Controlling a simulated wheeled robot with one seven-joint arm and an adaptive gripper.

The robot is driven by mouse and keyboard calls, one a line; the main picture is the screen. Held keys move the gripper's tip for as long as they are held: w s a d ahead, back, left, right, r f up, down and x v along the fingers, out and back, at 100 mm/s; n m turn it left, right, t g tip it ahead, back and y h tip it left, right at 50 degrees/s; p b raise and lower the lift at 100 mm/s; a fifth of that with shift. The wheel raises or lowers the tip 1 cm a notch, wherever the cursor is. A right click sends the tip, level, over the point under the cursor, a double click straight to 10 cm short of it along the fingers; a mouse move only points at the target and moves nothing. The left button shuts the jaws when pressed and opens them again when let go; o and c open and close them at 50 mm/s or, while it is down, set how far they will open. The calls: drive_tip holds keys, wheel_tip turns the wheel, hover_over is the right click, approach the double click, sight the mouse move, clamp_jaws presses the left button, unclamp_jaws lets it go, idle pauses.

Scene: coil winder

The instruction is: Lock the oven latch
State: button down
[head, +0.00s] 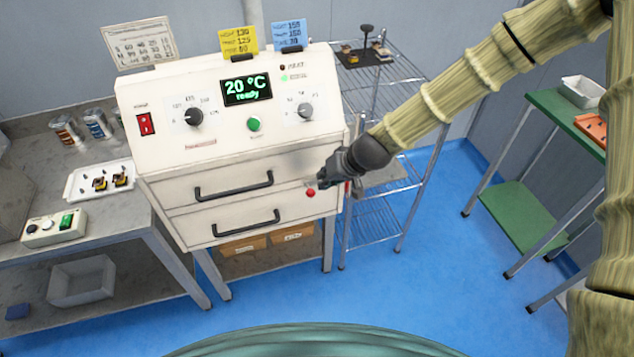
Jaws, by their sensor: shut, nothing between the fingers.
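The oven (160,150) is a white cabinet with a sloped control panel whose display (247,91) reads "20 °C ready". Below the panel are two drawer-like fronts, an upper one with a black handle (233,188) and a lower one with a black handle (247,223). Both fronts look closed. A small red knob (310,192) shows at the right end of the upper front, likely part of the latch. My gripper (322,184) is shut and empty right beside the red knob. Whether it touches the knob cannot be told, and the rest of the latch is hidden behind it.
A wire rack (385,215) stands close at the oven's right. A bench at the left holds a white tray (78,184) with small parts and a control box (53,229). A green table (560,112) stands at the far right. Blue floor (430,290) is clear in front.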

sight(310, 188)
drive_tip(key=shift+p+x, duration=0.65)
drive_tip(key=shift+x, duration=1.75)
